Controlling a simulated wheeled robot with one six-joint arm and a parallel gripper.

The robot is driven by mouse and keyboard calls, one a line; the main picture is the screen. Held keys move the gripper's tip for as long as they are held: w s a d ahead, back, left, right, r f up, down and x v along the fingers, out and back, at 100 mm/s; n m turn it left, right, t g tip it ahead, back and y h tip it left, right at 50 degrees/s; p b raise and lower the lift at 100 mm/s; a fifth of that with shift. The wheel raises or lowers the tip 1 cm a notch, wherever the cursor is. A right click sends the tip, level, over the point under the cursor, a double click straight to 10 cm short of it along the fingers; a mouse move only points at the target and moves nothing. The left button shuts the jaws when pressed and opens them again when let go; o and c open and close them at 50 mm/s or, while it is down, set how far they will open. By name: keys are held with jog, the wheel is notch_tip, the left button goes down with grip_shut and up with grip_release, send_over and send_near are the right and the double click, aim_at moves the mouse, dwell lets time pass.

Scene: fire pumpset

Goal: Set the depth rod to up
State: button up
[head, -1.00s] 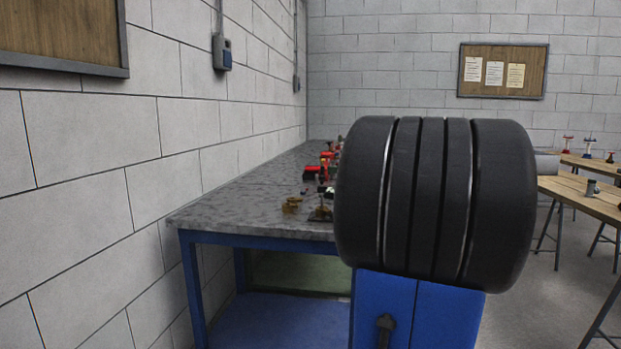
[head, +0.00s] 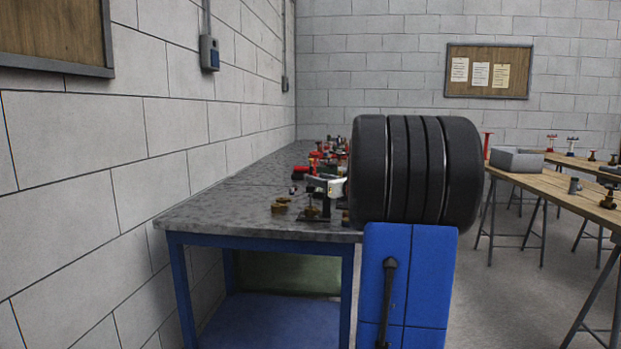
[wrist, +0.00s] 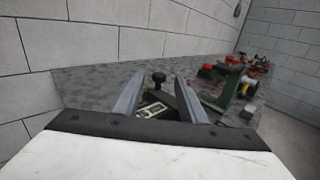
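In the wrist view, my gripper (wrist: 157,80) is open, its two grey fingers well apart with nothing held between them. A dark post with a round black knob (wrist: 158,77) shows in the gap between the fingertips; I cannot tell whether it is the depth rod. Just below it lies a dark device with a pale label (wrist: 152,110), partly hidden by the gripper body. In the head view, a small stand with a dark base (head: 313,214) is near the bench's front edge. Its rod is too small to read.
The grey stone-topped bench (head: 215,212) runs along the left wall; its left front is clear. Red fittings (head: 316,160) crowd its far part. A green bracket (wrist: 228,95) stands right of my fingers. Brass pieces (head: 281,205) lie near the stand. My arm hides the bench's right side.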

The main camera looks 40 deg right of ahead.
jog(key=shift+w+d, duration=0.15)
jog(key=shift+w, duration=2.45)
